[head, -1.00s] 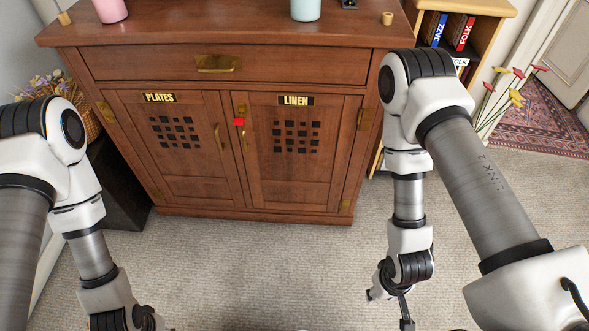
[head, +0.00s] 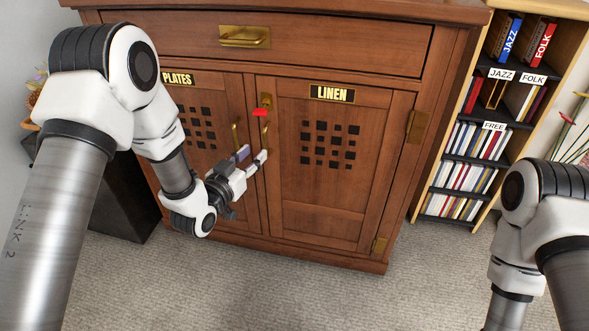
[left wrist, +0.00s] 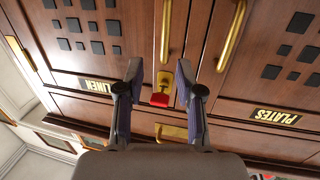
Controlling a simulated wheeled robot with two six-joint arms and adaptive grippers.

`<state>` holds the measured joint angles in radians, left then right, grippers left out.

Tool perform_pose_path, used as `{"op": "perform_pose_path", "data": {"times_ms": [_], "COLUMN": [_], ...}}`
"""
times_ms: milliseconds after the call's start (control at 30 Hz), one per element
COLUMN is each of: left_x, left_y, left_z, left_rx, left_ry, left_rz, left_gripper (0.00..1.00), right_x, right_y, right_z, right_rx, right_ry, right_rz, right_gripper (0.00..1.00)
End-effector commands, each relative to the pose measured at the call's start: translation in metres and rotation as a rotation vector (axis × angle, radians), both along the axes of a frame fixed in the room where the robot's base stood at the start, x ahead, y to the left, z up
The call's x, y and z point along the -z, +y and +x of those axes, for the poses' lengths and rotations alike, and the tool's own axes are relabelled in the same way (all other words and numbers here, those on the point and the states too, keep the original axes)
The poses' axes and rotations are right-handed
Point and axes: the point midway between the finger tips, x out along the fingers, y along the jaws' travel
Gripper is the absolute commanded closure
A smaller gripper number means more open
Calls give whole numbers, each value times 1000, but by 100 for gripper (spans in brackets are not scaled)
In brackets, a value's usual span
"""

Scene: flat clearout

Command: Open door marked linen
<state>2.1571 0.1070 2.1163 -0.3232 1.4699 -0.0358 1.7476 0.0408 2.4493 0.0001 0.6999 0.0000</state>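The linen door (head: 335,205) is the right door of a brown wooden cabinet, has a black and gold LINEN label (head: 332,93), and is shut. Its upright brass handle (head: 265,133) is near its left edge, below a brass lock plate with a red piece (head: 260,112). My left gripper (head: 254,154) is open at the handle's lower end. In the left wrist view its two fingers are spread (left wrist: 158,72), with the linen handle (left wrist: 166,30) ahead between them; contact cannot be told. My right gripper is out of view.
The plates door (head: 197,150), also shut, has its own brass handle (head: 235,137) close to my left gripper. A drawer (head: 300,45) is above. A bookcase (head: 460,165) stands to the right. Carpet (head: 290,290) in front is clear.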

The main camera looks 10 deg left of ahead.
Motion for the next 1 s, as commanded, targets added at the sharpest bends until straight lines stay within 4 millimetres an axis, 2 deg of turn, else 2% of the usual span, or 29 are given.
{"op": "perform_pose_path", "data": {"times_ms": [33,67,267,600,900,967,1000], "left_x": [11,8,-2,-1,-3,-3,-3], "left_y": [2,2,-1,-14,-16,-16,-16], "left_z": [4,5,17,75,82,82,82], "left_rx": [-4,-4,-3,-5,-6,-6,-6], "left_ry": [-26,-36,-53,-50,-47,-47,-47], "left_rz": [-2,-2,-2,-1,-3,-3,-3], "left_gripper": [64,64,64,64,64,81,95], "right_x": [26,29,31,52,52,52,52], "right_y": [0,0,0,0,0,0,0], "right_z": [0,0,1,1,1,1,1], "right_rx": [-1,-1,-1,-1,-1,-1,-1], "right_ry": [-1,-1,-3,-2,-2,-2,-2], "right_rz": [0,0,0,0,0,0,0], "right_gripper": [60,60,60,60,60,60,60]}}
